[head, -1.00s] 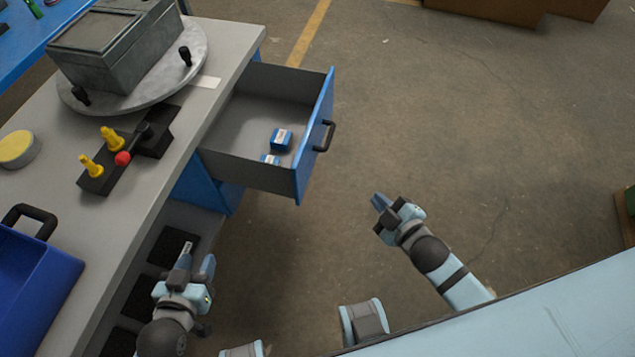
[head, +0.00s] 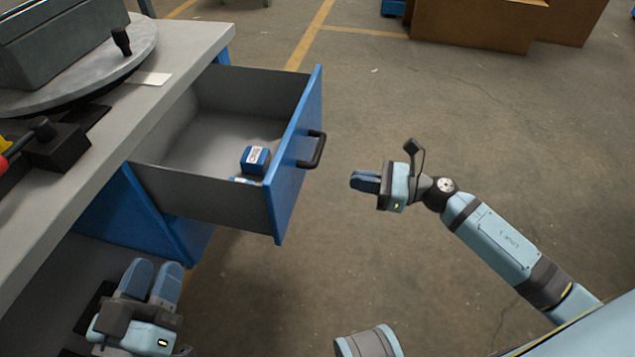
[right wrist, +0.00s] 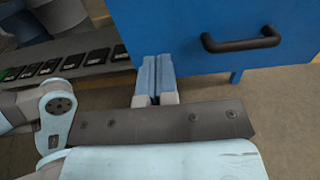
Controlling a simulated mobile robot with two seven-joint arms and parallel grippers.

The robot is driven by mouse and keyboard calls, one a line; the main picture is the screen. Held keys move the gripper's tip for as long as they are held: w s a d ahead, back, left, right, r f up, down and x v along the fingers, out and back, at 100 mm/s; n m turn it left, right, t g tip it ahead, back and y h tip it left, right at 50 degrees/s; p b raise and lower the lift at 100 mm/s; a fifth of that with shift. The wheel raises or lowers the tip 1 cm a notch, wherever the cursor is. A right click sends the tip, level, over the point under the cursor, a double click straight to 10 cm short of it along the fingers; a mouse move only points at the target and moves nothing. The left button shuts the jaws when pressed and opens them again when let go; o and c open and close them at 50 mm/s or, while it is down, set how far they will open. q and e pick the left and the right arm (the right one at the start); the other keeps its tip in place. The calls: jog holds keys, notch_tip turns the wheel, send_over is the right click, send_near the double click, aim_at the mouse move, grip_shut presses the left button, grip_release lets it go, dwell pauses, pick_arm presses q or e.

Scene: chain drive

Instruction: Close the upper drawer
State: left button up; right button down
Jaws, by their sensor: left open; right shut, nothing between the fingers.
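The upper drawer (head: 296,160) is pulled out from the grey-topped workbench, with a blue front and a black bar handle (head: 313,150). Inside it lies a small blue box (head: 255,160), with part of another beside it. My right gripper (head: 354,181) is shut and empty, to the right of the drawer front and apart from it. In the right wrist view, its fingers (right wrist: 153,80) point toward the blue front, with the handle (right wrist: 241,40) to their right. My left gripper (head: 150,275) is open and empty, low beside the bench, left of the drawer.
The workbench top (head: 175,75) carries a round grey turntable (head: 75,90) with a metal housing on it. Cardboard boxes (head: 475,25) stand on the floor at the back right.

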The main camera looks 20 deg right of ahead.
aim_at(286, 167)
jog(key=b+x, duration=0.1)
jog(key=x, duration=1.2)
jog(key=shift+w, duration=0.1)
pick_arm(q)
notch_tip(286, 167, down, 2)
jog(key=shift+w+d+f+g, duration=0.1)
jog(key=shift+g, duration=0.3)
pick_arm(e)
jog(key=shift+w+a, duration=0.15)
jog(key=shift+a, duration=0.1)
jog(key=shift+a+r, duration=0.1)
jog(key=shift+w+a, duration=0.2)
pick_arm(q)
jog(key=shift+m+g, duration=0.6)
jog(key=shift+g, duration=0.3)
jog(key=f+b, duration=0.1)
jog(key=a+f+b, duration=0.1)
jog(key=w+f+b, duration=0.1)
jog(key=f, duration=0.1)
jog(key=shift+w+a+b, duration=0.1)
jog(key=shift+a+b, duration=0.1)
jog(key=shift+b, duration=0.2)
pick_arm(e)
jog(key=x, duration=3)
